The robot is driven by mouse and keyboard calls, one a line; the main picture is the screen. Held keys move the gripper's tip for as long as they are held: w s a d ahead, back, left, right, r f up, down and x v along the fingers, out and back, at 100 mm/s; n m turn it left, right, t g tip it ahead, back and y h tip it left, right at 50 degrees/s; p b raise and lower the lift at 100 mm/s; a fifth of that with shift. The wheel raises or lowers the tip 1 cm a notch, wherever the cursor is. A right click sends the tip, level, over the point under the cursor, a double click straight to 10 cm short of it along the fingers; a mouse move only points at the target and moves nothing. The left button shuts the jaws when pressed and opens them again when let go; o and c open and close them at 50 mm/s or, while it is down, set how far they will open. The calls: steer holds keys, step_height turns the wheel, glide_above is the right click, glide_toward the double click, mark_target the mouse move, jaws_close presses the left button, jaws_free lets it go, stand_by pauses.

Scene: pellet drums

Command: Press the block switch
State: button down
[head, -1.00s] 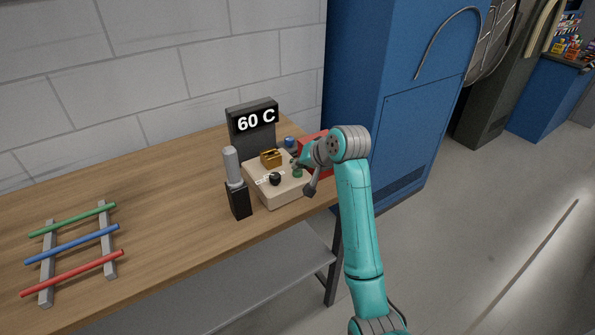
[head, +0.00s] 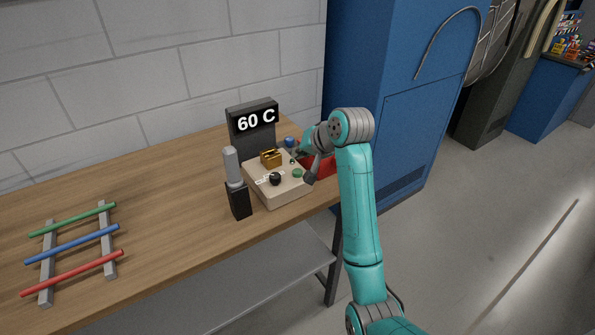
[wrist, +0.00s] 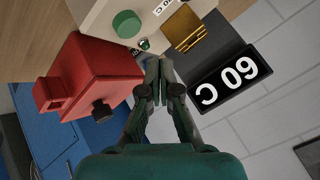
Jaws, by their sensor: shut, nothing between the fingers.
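A beige control box (head: 285,197) stands on the wooden bench near its right end. Its top carries a round green button (head: 297,173), a black knob (head: 275,179) and a brass block (head: 271,158). The green button (wrist: 126,25) shows clear and uncovered in the wrist view. Beside it is a small metal and green fitting (wrist: 145,44); I cannot tell whether it is a lamp or a toggle. No label naming the block switch is readable. My gripper (wrist: 160,62) is shut and empty, its tips near the fitting and brass block (wrist: 183,30), apart from the button.
A dark display (head: 254,118) reading 60 C rises behind the box. A red box (head: 322,166) stands to the right, close to my gripper. A grey rod in a black holder (head: 238,200) stands left. A rack with coloured rods (head: 72,245) lies further left. A blue cabinet bounds the right.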

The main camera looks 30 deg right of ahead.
steer(key=shift+r, duration=1.1)
steer(key=shift+s, duration=0.1)
